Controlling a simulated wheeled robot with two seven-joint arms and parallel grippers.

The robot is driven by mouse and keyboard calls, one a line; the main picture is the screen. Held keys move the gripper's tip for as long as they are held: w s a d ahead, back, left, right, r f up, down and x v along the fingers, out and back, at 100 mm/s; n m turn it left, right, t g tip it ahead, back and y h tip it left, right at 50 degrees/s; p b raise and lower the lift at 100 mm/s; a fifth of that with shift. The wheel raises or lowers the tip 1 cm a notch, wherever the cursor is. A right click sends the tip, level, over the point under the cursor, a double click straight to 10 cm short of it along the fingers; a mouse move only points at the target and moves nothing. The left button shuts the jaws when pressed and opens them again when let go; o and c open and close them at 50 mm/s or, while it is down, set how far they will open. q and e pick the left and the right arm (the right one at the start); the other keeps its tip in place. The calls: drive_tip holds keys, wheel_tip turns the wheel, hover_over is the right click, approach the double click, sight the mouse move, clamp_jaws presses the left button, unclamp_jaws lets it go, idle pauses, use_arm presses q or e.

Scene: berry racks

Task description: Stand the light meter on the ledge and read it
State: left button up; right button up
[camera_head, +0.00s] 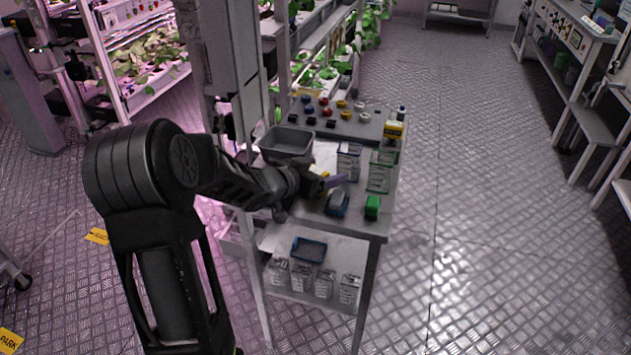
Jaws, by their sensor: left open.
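My left arm comes in from the left, and its gripper (322,184) is over the front left part of the cart's top (352,219). The gripper is open. A small yellow item (320,176) shows right at the gripper; I cannot tell whether it lies between the fingers. A yellow and black device (393,131) stands upright at the right rear of the cart, apart from the gripper. I cannot tell for certain which of these is the light meter. A raised grey ledge (366,131) with coloured knobs runs along the cart's back. My right gripper is out of view.
A grey bin (286,141) stands behind the gripper. Labelled boxes (379,172) stand to its right. A blue-grey item (337,204) and a green block (372,207) lie near the front edge. The lower shelf holds a blue tray (309,249) and several packs. Floor on the right is clear.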

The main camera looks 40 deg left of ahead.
use_arm(q)
drive_tip(key=shift+c, duration=0.6)
clamp_jaws()
idle(0.7)
drive_tip(key=shift+r, duration=0.15)
wheel_tip(320, 180, up, 10)
drive_tip(key=p, duration=0.3)
idle(0.5)
